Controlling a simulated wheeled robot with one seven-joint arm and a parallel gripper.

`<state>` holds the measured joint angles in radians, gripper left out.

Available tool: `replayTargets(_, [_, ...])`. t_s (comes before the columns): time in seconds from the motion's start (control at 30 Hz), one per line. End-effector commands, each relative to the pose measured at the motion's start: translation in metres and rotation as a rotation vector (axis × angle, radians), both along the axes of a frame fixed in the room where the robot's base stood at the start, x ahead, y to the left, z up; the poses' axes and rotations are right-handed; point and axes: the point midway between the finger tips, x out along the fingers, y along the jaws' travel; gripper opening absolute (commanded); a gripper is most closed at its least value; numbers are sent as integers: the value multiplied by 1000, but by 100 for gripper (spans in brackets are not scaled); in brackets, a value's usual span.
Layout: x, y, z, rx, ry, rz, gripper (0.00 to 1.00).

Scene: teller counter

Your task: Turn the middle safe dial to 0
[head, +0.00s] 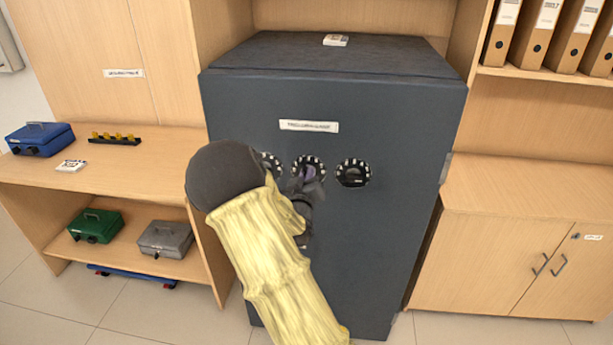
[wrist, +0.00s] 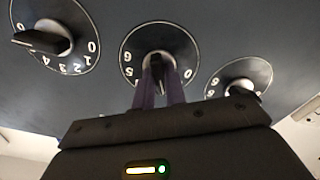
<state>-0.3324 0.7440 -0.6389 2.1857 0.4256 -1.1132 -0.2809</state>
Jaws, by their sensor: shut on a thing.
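The dark safe (head: 400,110) stands in the middle of the head view with a row of three round dials. The middle safe dial (head: 309,161) is partly covered by my gripper (head: 310,180). In the wrist view the middle dial (wrist: 135,40) is a dark disc with white numbers, appearing upside down. A 0 shows at its right and a 5 and 6 at its left. My gripper's purple fingers (wrist: 160,84) are shut on its knob (wrist: 158,62). The fingers hide part of the knob, so I cannot tell its exact reading.
The right dial (head: 353,173) is clear; the left dial (head: 272,162) is partly hidden by my arm. A labelled shelf unit (head: 120,170) with cash boxes stands at left. A wooden cabinet (head: 510,250) stands at right. Tiled floor shows in front.

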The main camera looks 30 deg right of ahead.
Motion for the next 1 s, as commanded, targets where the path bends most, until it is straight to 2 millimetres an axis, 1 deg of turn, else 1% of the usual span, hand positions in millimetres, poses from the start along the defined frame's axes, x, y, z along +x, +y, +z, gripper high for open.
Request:
replayTargets(0.7, [1,3,-3,-567,381,3,0])
replayTargets(1.0, [1,3,-5,-767,513,3,0])
